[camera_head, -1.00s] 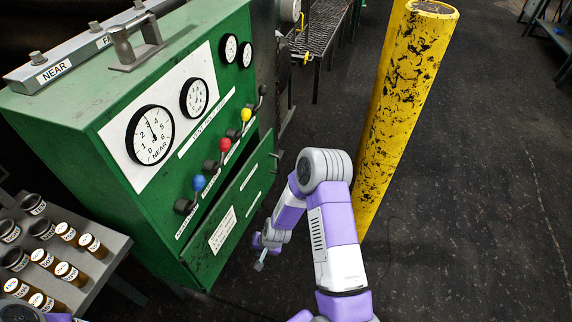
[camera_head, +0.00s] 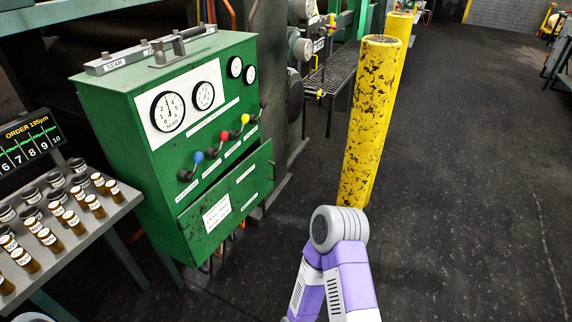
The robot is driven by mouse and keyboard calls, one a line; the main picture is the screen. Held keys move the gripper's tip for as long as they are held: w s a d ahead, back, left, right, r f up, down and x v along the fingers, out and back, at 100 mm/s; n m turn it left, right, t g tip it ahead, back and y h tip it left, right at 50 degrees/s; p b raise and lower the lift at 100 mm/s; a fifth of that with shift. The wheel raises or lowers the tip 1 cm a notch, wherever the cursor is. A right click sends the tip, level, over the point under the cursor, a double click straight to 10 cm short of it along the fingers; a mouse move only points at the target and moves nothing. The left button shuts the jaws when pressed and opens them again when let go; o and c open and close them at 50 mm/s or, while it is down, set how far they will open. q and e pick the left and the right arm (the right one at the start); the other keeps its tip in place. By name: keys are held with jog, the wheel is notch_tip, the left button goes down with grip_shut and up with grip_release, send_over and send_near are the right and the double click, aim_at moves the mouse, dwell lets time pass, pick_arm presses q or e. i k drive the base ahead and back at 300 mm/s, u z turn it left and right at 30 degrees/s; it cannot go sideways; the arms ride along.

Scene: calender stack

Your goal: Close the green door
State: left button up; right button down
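The green door (camera_head: 243,196) is the lower front panel of the green cabinet (camera_head: 118,115). It carries a white text sheet (camera_head: 217,213) and small white labels. It appears to stand somewhat out from the cabinet front, with a dark gap along its upper edge. My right arm comes in from the bottom, right of the door, with its grey elbow clear of the door. The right gripper is below the picture, so its opening and any hold do not show. My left gripper is not in view.
Levers with blue, red and yellow knobs (camera_head: 246,118) stick out above the door. A yellow post (camera_head: 370,120) stands right of the cabinet. A grey rack (camera_head: 90,236) of brown bottles stands at left. The dark floor (camera_head: 460,200) at right is clear.

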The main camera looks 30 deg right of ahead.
aim_at(209, 220)
jog(key=z, duration=1.75)
jog(key=i, duration=1.25)
jog(key=u, duration=2.3)
jog(key=i, duration=0.5)
jog(key=z, duration=0.05)
